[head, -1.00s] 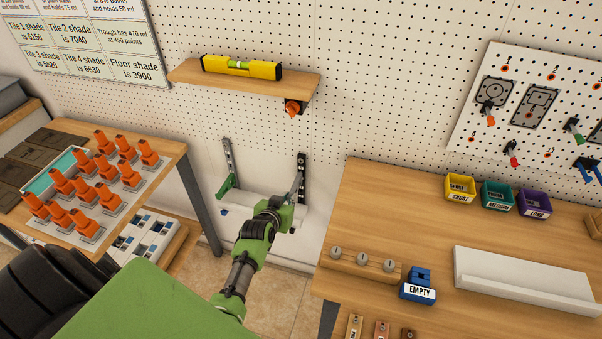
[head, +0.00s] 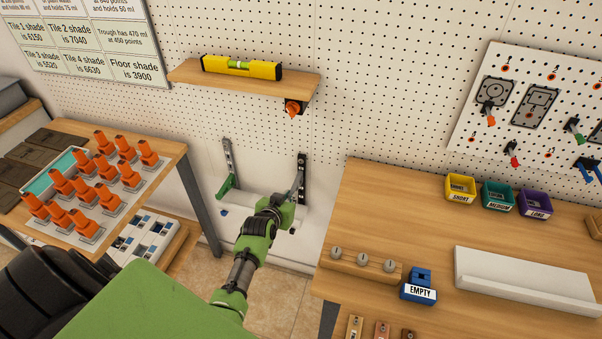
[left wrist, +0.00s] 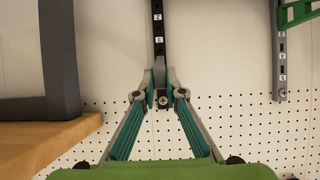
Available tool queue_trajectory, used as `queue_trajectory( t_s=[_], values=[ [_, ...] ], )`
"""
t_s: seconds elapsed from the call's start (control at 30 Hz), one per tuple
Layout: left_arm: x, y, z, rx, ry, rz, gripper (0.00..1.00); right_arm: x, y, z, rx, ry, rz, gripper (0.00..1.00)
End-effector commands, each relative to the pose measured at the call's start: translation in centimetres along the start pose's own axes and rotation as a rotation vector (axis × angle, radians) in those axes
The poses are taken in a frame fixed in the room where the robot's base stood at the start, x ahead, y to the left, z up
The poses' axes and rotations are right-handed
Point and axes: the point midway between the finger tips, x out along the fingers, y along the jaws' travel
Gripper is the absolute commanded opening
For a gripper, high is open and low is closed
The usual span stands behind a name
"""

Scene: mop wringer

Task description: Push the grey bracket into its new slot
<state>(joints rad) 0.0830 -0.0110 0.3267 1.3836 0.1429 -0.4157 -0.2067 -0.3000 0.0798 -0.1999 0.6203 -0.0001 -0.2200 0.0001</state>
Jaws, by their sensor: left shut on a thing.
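My left gripper (head: 291,203) is at the lower part of the dark right-hand slotted rail (head: 301,168) on the wall. In the left wrist view its two fingers (left wrist: 162,98) close together on the grey bracket (left wrist: 160,74), seen end-on and in line with the dark numbered rail (left wrist: 158,28). The fingers hide much of the bracket, and I cannot tell whether its hooks are seated in a slot. A green bracket (head: 227,188) is on the left-hand rail (head: 228,155); it also shows in the left wrist view (left wrist: 297,12). My right gripper is out of view.
A wooden shelf (head: 190,78) with a yellow level (head: 241,67) is above the rails. The right workbench (head: 400,210) stands close beside the dark rail. A left table (head: 165,145) holds several orange-topped pieces. A blue bin marked EMPTY (head: 419,287) sits on the workbench.

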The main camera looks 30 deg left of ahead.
Motion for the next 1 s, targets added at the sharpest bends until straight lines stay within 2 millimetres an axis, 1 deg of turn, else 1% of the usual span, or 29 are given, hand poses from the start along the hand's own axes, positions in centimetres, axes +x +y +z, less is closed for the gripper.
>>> queue_trajectory(
  t_s=[0.07,0.1,0.13,0.17,0.5,0.63,0.77,1.0],
  values=[
    [0.1,0.0,-0.2,0.001,0.003,0.000,0.00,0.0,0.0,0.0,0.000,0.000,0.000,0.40],
    [0.1,0.0,-0.2,0.000,0.003,0.000,0.18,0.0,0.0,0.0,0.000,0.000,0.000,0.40],
    [0.1,0.0,-0.2,0.000,0.003,0.000,0.26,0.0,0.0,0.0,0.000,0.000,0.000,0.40],
    [0.1,0.0,-0.2,0.000,0.003,0.000,0.30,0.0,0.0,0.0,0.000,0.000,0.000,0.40],
    [0.0,0.0,0.0,0.000,0.000,0.000,0.30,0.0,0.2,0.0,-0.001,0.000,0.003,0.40],
    [-0.7,0.0,0.0,0.001,0.002,0.000,0.30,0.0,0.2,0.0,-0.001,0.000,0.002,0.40],
    [-2.4,0.0,0.0,0.002,0.001,-0.001,0.30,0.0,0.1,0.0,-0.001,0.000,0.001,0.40],
    [-7.0,0.0,0.0,0.001,0.001,-0.001,0.30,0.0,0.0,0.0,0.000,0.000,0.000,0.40]
  ],
)
